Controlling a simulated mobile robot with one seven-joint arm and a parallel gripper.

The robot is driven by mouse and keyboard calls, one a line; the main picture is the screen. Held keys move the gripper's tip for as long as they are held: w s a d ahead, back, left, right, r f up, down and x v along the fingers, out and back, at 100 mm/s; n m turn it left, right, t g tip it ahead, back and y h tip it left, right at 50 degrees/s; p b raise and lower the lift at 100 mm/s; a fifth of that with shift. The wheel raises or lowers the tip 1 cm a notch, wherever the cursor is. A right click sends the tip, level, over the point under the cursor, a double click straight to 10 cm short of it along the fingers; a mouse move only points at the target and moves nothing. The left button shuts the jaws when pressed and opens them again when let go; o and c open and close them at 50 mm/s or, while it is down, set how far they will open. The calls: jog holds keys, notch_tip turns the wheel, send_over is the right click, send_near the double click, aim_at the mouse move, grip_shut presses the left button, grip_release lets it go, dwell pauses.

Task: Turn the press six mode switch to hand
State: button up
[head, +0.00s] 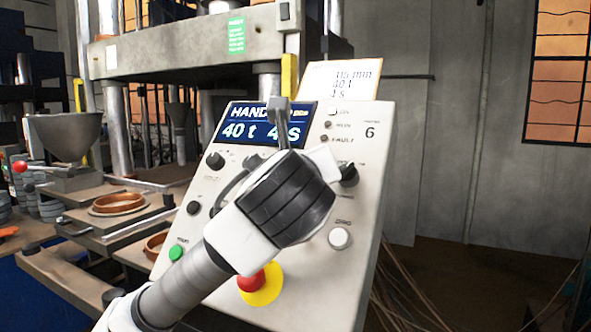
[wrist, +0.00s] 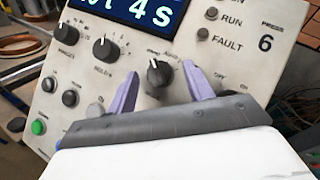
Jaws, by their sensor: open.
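The mode switch (wrist: 159,73) is a round black knob on the press control panel (head: 215,285), with a light mark toward its upper left; I read an "AUTO" label at its upper right. In the wrist view my gripper (wrist: 161,77) is open, with one purple finger on each side of this knob. I cannot tell whether a finger touches it. In the head view my arm and gripper hide the knob. The panel's screen (head: 262,125) reads "HAND", "40 t" and "4 s". A "6" is printed at the panel's upper right.
Two more dials, the left dial (wrist: 68,33) and the hold dial (wrist: 102,48), sit left of the mode switch. Another black knob (head: 348,174) is at the right. A red emergency stop (head: 251,278) on yellow and a green button (head: 177,253) are lower down.

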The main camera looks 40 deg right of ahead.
jog(key=b+v, duration=0.3)
jog(key=v, duration=1.1)
jog(key=shift+d+f, duration=0.1)
jog(key=shift+f, duration=0.05)
